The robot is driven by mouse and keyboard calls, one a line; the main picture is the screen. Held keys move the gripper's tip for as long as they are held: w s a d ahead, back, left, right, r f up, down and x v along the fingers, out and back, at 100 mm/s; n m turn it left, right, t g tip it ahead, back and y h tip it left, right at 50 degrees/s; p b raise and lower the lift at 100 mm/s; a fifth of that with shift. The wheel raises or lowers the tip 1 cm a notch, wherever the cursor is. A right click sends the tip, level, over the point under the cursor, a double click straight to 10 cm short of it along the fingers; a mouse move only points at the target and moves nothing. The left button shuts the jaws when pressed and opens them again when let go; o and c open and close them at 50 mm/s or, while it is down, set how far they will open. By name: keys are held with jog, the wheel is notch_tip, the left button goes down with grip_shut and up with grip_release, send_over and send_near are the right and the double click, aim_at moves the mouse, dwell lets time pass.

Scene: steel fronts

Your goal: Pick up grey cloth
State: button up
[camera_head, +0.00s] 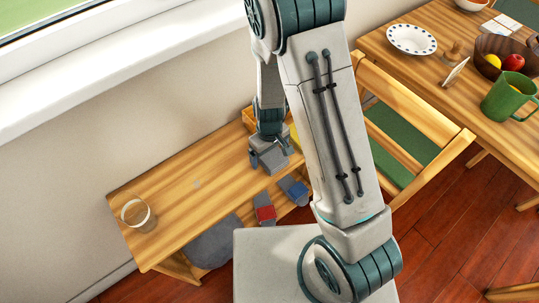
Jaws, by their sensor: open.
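The grey cloth (213,246) is a dark, soft-edged piece at the front edge of the wooden bench, lower left of centre. Its right part is cut off by my pale base. My gripper (279,201) is over the bench, up and to the right of the cloth and apart from it. Its two fingers, one marked red and one marked blue, stand apart with nothing visible between them. The height of the fingers above the bench is hard to tell.
A clear glass (138,215) stands at the bench's left end. A chair with a green seat (397,143) and a table (433,78) with dishes and a green mug (505,98) are right. The bench's middle is mostly clear.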

aim_at(269, 153)
jog(key=c, duration=1.1)
jog(key=shift+c, duration=0.2)
jog(key=shift+r, duration=0.15)
jog(key=shift+r, duration=0.55)
notch_tip(269, 153, up, 3)
jog(key=shift+f+p, duration=0.15)
jog(key=shift+p, duration=0.2)
jog(key=s+d+r, duration=0.3)
jog(key=d+r, duration=0.4)
jog(key=d, duration=0.4)
jog(key=shift+d, duration=0.2)
